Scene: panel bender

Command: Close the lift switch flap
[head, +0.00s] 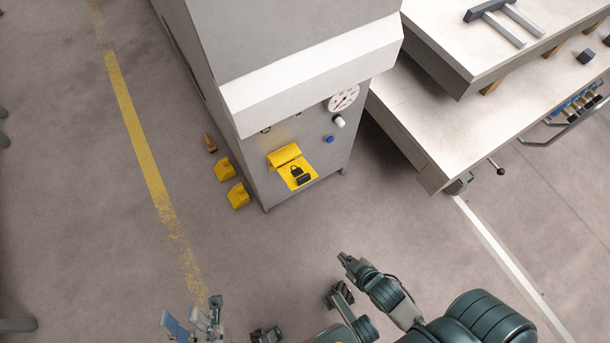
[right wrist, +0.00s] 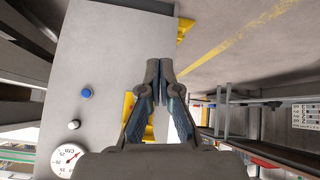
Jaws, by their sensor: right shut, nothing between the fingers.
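The yellow lift switch flap (head: 306,179) with a black padlock mark is on the front of the grey cabinet (head: 323,160). A yellow upper part (head: 284,154) is above it. I cannot tell how far the flap stands off the panel. In the right wrist view the yellow part (right wrist: 128,106) shows beside my fingers, which partly hide it. My right gripper (right wrist: 160,68) is shut and empty, with its tips together in front of the cabinet; contact is not clear. My left gripper (head: 196,312) is low in the head view, open and empty, away from the cabinet.
A gauge (head: 343,97), a white knob (head: 339,121) and a blue button (head: 329,139) are up and right of the flap. Yellow wedges (head: 238,196) lie on the floor left of the cabinet. A pale machine table (head: 440,130) juts out at right. Floor in front is clear.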

